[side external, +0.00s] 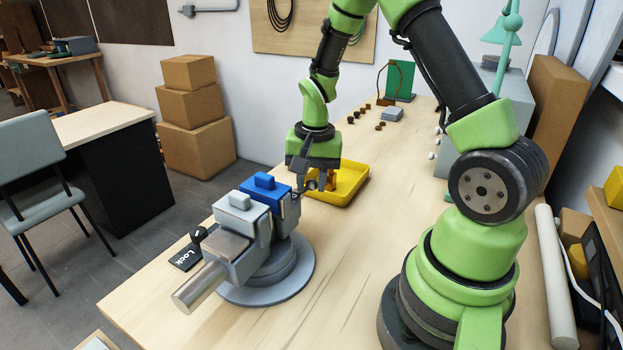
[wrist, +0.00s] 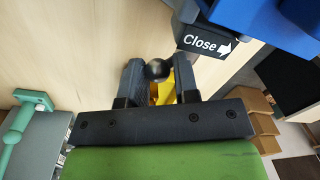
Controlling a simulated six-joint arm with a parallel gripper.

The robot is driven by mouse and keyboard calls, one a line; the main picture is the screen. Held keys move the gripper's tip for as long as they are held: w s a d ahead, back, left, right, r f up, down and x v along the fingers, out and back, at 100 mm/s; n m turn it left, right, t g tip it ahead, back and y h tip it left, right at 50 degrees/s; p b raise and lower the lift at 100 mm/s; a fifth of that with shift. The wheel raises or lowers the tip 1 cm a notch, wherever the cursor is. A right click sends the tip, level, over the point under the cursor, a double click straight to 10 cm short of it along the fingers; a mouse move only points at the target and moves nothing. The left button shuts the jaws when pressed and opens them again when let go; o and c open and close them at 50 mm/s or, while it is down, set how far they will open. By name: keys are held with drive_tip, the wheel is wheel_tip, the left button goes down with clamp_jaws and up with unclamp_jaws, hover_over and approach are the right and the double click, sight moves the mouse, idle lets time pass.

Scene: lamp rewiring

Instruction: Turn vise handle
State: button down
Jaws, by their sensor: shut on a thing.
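The vise stands on a round grey base (side external: 305,262) on the wooden bench. It has a grey jaw block (side external: 242,222) and a blue-topped jaw block (side external: 266,192), set close together. My gripper (side external: 312,183) is at the far side of the vise, pointing down. In the wrist view my gripper (wrist: 158,66) has its fingers on either side of the dark round knob of the vise handle (wrist: 158,70) and is shut on it. The rest of the handle is mostly hidden. A black "Close" label with a right arrow (wrist: 207,43) shows beside the fingers.
A yellow tray (side external: 350,188) lies just behind my gripper. A black "Lock" label (side external: 187,258) and small knob sit left of the vise. Small dark parts and a green board (side external: 400,80) stand farther back.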

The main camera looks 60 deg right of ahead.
sight(294, 191)
idle(0.3)
drive_tip(key=w+g, duration=0.1)
drive_tip(key=g, duration=0.1)
drive_tip(key=w+g, duration=0.1)
drive_tip(key=g, duration=0.1)
drive_tip(key=shift+w+r, duration=0.1)
drive_tip(key=shift+r, duration=0.3)
drive_tip(key=shift+w+r+g, duration=0.1)
drive_tip(key=shift+w+g, duration=0.4)
drive_tip(key=shift+g, duration=0.45)
drive_tip(key=shift+w+r+g, duration=0.1)
drive_tip(key=shift+w+g, duration=0.35)
drive_tip(key=shift+g, duration=0.5)
drive_tip(key=shift+d, duration=0.1)
drive_tip(key=c, duration=0.9)
unclamp_jaws()
wheel_tip(294, 191, up, 10)
